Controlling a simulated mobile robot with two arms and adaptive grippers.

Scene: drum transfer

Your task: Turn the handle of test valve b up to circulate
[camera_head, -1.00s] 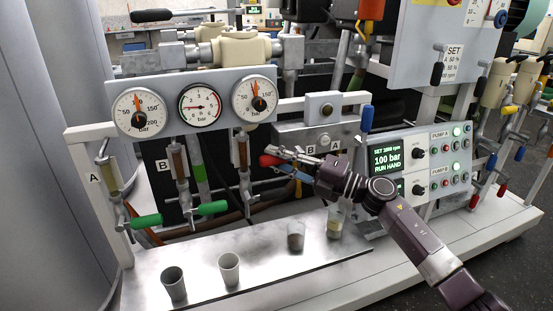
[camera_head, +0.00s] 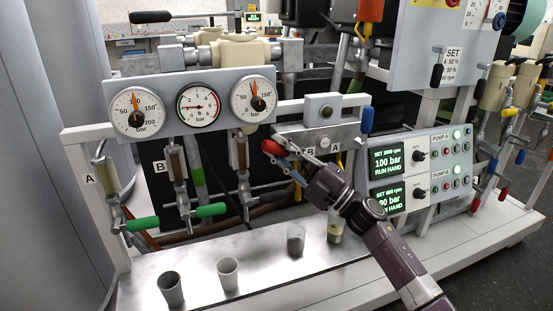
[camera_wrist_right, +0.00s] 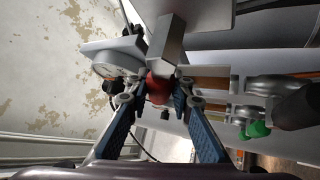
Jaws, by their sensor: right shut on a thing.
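The test block (camera_head: 300,134) carries the labels B and A. Beside the label B, a red handle (camera_head: 272,147) sticks out to the left and tilts slightly upward. My right gripper (camera_head: 282,157) comes from the lower right and is shut on this handle. In the right wrist view the red handle (camera_wrist_right: 158,90) sits between the blue-padded fingers, with a grey metal lever part beyond it. The gripper hides the valve body and pivot. A blue handle (camera_head: 367,119) stands upright at the block's right end, near the label A. My left gripper is not in view.
A pump panel (camera_head: 420,170) with two lit displays stands right of my arm. Pressure gauges (camera_head: 199,106) and green-handled valves (camera_head: 212,210) are to the left.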

